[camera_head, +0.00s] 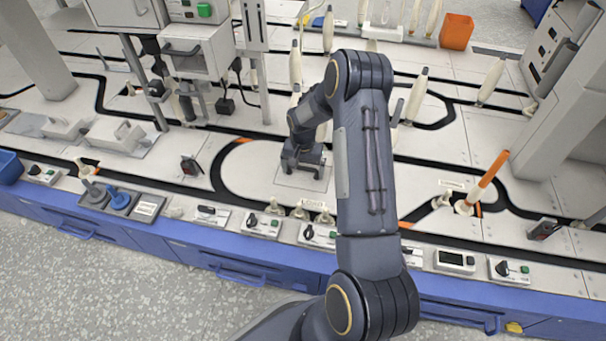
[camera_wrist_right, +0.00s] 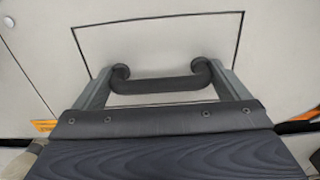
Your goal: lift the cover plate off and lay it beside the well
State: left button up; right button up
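The cover plate (camera_wrist_right: 160,45) is a pale, flat rectangle with a thin dark outline, lying level with the surface around it. Its dark bar handle (camera_wrist_right: 160,84) shows in the right wrist view, bent at both ends. My right gripper (camera_wrist_right: 163,78) is over the plate, with its fingers wide apart, one by each end of the handle. I cannot tell whether they touch it. In the head view the right gripper (camera_head: 304,165) points down at the plate (camera_head: 287,192) and hides most of it. The well under the plate is hidden. My left gripper is not in view.
Pale bench (camera_head: 250,185) with black track lines; its surface left of the plate is fairly clear. Control boxes (camera_head: 262,225) line the front edge. White bobbins (camera_head: 417,95) stand behind. An orange-and-white stick (camera_head: 485,178) leans at right. A machine (camera_head: 195,50) stands back left.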

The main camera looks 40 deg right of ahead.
jog(key=shift+c, duration=0.8)
jog(key=shift+r, duration=0.15)
